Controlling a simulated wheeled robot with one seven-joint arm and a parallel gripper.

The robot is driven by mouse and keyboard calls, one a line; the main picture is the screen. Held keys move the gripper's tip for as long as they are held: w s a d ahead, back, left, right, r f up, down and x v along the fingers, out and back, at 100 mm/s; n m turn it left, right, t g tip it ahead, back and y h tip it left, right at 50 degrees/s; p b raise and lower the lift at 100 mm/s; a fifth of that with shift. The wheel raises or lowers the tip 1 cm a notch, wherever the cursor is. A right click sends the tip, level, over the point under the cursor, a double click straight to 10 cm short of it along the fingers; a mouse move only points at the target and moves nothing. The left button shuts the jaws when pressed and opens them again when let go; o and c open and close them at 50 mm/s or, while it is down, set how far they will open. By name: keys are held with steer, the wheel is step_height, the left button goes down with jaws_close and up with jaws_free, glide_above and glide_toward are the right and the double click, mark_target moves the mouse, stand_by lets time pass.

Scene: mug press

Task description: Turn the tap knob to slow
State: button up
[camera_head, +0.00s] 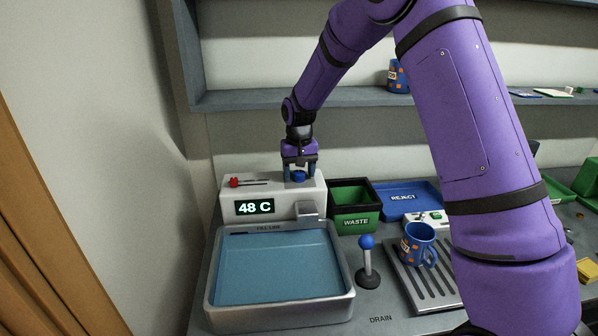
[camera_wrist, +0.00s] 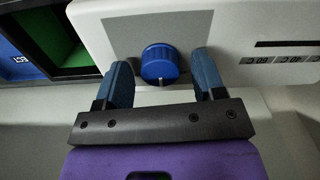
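The tap knob is a blue ribbed knob (camera_wrist: 160,63) on a grey panel on top of the white tap unit (camera_head: 266,209). In the wrist view a pale mark shows on the knob's near edge. My gripper (camera_wrist: 163,80) is open, with one blue finger on each side of the knob and a visible gap on both sides. In the head view my gripper (camera_head: 300,172) points down over the right part of the unit, and the knob (camera_head: 299,176) shows between the fingers. No label for "slow" is readable.
A display (camera_head: 255,207) reads 48 C beside a red slider (camera_head: 234,182). A basin of water (camera_head: 212,290) stands in front. A green WASTE bin (camera_head: 355,222), blue REJECT tray (camera_head: 406,198), blue-topped lever (camera_head: 367,262) and blue mug (camera_head: 417,243) on a drain rack are to the right.

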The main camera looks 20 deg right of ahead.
mark_target(299, 173)
step_height(299, 173, up, 11)
stand_by(0.7)
steer(key=shift+f, duration=0.1)
steer(key=s+d+r+t, duration=0.1)
steer(key=s+d+r, duration=0.1)
steer(key=s+r, duration=0.6)
steer(key=s+d+r+t, duration=0.2)
steer(key=s+r, duration=0.4)
steer(key=s, duration=0.5)
steer(key=s+d+f+n+t, duration=0.1)
steer(key=s+d+t, duration=0.1)
steer(key=s, duration=1.9)
steer(key=shift+d, duration=0.45)
